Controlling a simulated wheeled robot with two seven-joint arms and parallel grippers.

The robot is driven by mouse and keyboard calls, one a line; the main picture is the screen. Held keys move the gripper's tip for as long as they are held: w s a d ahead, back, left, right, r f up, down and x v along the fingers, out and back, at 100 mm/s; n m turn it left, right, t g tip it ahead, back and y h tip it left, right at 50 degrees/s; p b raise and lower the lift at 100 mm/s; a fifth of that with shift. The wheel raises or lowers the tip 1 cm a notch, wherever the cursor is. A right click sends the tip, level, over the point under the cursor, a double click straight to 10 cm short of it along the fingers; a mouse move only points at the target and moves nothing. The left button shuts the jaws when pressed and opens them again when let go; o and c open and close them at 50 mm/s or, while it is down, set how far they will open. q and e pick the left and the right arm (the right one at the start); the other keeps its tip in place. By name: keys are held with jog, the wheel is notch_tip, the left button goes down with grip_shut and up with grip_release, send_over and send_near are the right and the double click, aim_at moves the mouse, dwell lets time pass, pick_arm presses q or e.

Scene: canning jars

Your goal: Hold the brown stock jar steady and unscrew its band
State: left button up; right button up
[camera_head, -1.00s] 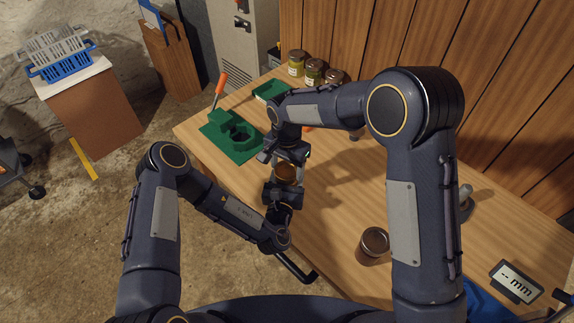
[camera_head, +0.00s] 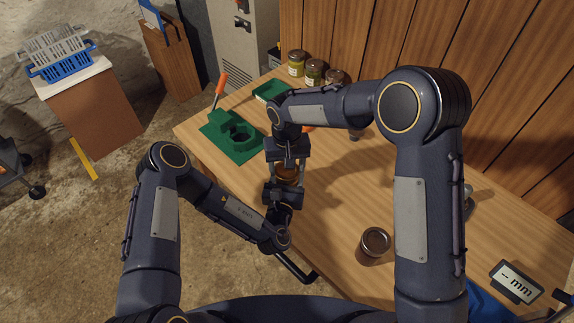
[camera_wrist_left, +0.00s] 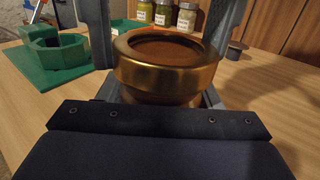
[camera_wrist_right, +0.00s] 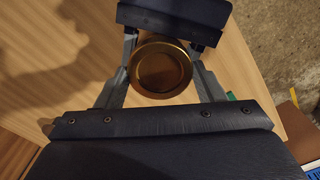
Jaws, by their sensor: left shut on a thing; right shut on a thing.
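The brown stock jar (camera_head: 286,173) stands upright between my two grippers, near the table's front edge, mostly hidden by them in the head view. Its gold band (camera_wrist_left: 168,66), around a brown lid, fills the middle of the left wrist view. The right wrist view shows the band (camera_wrist_right: 161,68) from above, between my right fingers. My left gripper (camera_head: 285,183) is shut on the jar from the front, below the band. My right gripper (camera_head: 288,164) comes from behind and above and is shut on the band. The band still sits on the jar.
A green fixture (camera_head: 232,137) with a hexagonal socket lies left of the jar, beside an orange-handled tool (camera_head: 221,84). Another lidded brown jar (camera_head: 374,241) stands front right. Several labelled jars (camera_head: 314,70) line the back. A "-- mm" display (camera_head: 516,281) stands at right.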

jog(key=shift+n, duration=0.6)
jog(key=n, duration=0.4)
jog(key=shift+f, duration=0.1)
jog(key=shift+n, duration=0.3)
jog(key=shift+n, duration=0.5)
jog(key=n, duration=0.3)
